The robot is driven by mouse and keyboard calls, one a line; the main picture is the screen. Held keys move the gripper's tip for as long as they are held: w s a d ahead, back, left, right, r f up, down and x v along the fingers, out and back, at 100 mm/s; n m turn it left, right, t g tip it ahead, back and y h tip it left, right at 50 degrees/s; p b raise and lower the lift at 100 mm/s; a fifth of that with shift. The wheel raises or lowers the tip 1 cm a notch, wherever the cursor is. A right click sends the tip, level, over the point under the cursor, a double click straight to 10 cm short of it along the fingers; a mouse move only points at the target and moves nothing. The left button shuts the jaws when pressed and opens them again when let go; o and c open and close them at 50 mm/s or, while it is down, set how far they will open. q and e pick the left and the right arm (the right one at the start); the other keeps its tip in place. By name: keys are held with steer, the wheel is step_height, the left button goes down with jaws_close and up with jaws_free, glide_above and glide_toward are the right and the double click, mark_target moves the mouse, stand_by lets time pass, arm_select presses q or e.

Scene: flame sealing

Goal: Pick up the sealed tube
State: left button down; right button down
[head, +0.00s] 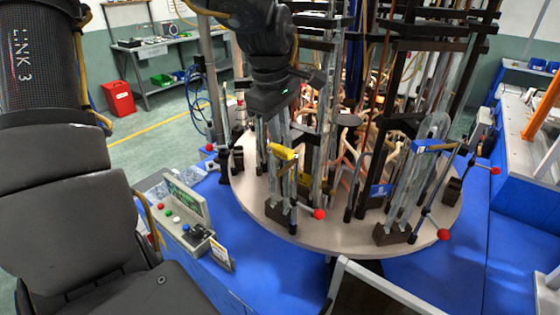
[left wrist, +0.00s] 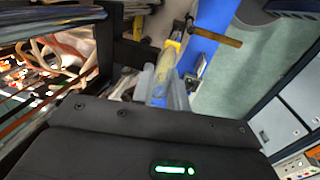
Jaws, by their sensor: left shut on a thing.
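My left gripper (head: 277,128) reaches down over the left front of the round turntable (head: 335,236), its fingers pointing down. It is shut on a clear glass tube (head: 279,173), which stands about upright just behind a yellow clamp piece (head: 282,152). In the left wrist view, the tube (left wrist: 160,84) shows beyond the dark gripper body, between the pale fingers, with the yellow clamp (left wrist: 173,46) past it. The exact contact of the fingers and the tube's sealed end are hard to make out. My right gripper is not in view.
Other glass tubes stand in holders around the turntable, one by a blue clamp (head: 432,145) at the right. Levers with red knobs (head: 319,214) stick out at the front. Dark posts crowd the middle. A control box (head: 188,222) with buttons sits at the left on the blue base.

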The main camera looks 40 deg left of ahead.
arm_select(q)
steer(key=shift+r, duration=0.1)
steer(key=shift+w+r, duration=0.1)
steer(key=shift+r, duration=0.45)
step_height(320, 180, up, 27)
steer(key=p, duration=1.3)
steer(key=shift+f+p, duration=0.15)
steer(key=shift+p, duration=0.25)
